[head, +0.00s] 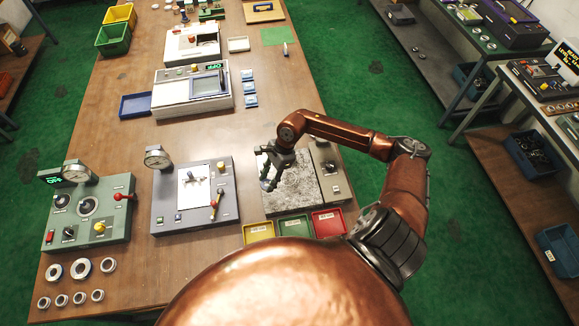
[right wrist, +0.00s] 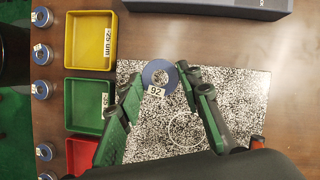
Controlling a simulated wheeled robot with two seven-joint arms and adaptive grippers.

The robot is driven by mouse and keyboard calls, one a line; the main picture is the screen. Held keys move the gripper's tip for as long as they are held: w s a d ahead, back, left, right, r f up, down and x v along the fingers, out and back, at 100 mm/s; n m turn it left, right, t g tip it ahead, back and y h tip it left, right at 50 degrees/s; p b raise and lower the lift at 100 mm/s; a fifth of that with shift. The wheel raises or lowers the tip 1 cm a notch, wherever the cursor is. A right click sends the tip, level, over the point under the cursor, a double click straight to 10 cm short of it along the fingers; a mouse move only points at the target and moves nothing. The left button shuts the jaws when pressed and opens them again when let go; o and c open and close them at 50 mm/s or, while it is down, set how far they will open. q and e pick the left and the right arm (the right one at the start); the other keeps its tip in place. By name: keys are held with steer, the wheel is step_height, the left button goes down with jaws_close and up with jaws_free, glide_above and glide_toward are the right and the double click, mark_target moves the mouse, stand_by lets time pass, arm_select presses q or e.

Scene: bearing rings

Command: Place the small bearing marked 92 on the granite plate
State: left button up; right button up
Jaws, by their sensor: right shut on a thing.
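The small bearing marked 92 (right wrist: 160,74) is a blue-grey ring with a white label, held between the fingertips of my right gripper (right wrist: 158,82) in the right wrist view. The gripper (head: 268,181) also shows in the head view, pointing down over the left part of the granite plate (head: 293,191). The speckled plate (right wrist: 245,100) carries a thin drawn circle, which lies between the gripper fingers in the right wrist view. The bearing overlaps the plate's edge in that view; whether it touches the plate I cannot tell. My left gripper is not in view.
Yellow (head: 258,232), green (head: 295,227) and red (head: 328,221) trays stand along the plate's near side. Several other bearings (head: 81,267) lie at the table's front left. A grey device with a dial (head: 190,215) stands left of the plate.

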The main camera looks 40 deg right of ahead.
mark_target(286, 178)
steer(key=d+m+t, duration=0.1)
steer(key=d+m, duration=0.2)
steer(key=d+f+m+t+h+p, duration=0.1)
steer(key=d+m, duration=0.2)
steer(key=d+m+t+h+p, duration=0.1)
steer(key=d+m, duration=0.2)
steer(key=shift+s+d+f+m, duration=0.25)
steer(key=shift+s+d+m, duration=0.05)
steer(key=shift+d+m, duration=0.1)
steer(key=shift+d+f, duration=0.1)
steer(key=shift+f, duration=0.3)
steer(key=shift+f+b, duration=1.2)
steer(key=shift+f, duration=0.45)
steer(key=shift+f, duration=0.15)
steer(key=o, duration=1.3)
